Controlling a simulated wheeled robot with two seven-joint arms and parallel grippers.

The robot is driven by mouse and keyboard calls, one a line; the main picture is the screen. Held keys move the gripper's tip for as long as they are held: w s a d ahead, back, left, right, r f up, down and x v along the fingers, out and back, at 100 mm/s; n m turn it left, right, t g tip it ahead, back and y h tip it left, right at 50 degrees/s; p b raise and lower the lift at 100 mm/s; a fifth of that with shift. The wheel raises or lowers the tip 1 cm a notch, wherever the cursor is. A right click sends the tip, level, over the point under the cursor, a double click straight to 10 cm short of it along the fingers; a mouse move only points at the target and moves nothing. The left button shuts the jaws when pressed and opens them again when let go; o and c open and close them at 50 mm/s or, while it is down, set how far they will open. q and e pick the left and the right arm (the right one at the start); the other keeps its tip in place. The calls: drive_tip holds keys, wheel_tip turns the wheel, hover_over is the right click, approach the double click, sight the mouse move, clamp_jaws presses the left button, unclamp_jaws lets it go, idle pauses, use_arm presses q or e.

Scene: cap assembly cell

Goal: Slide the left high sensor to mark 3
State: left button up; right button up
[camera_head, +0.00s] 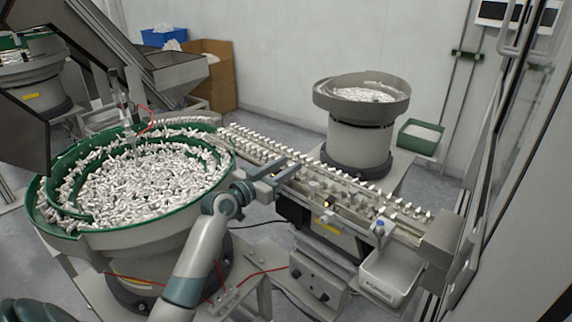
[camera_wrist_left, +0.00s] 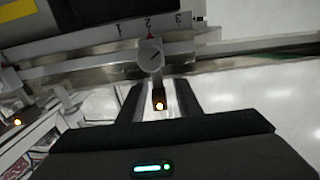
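In the left wrist view a sensor with a round grey knob (camera_wrist_left: 150,56) sits on a metal rail, below a scale (camera_wrist_left: 134,27) marked 1, 2 and 3. The knob stands under mark 2. Its lower end, with a lit orange lamp, lies between the two fingers of my left gripper (camera_wrist_left: 158,98). Light gaps show between the lamp and both fingers, so the gripper looks open around it. In the head view my left gripper (camera_head: 291,170) reaches the near side of the feed track (camera_head: 262,152). The sensor is too small to make out there. My right gripper is out of view.
A large green-rimmed bowl (camera_head: 42,205) full of white parts stands left of the track. A second bowl feeder (camera_head: 360,140) stands behind it. A white bin (camera_head: 392,272) hangs at the track's right end. Another orange lamp (camera_wrist_left: 17,122) glows at the left in the wrist view.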

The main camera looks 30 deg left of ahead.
use_arm(q)
clamp_jaws()
drive_tip(key=shift+w+a+f+b, duration=0.1)
drive_tip(key=shift+a+f+b, duration=0.05)
drive_tip(key=shift+a+b, duration=0.35)
drive_tip(key=shift+w+a+b, duration=0.2)
drive_tip(key=shift+a+b, duration=0.7)
drive_tip(key=shift+a, duration=0.15)
drive_tip(key=shift+r, duration=0.25)
drive_tip(key=shift+a, duration=0.1)
drive_tip(key=shift+c, duration=0.3)
unclamp_jaws()
drive_tip(key=shift+o, duration=0.3)
drive_tip(key=shift+a+f, duration=0.1)
drive_tip(key=shift+a, duration=0.05)
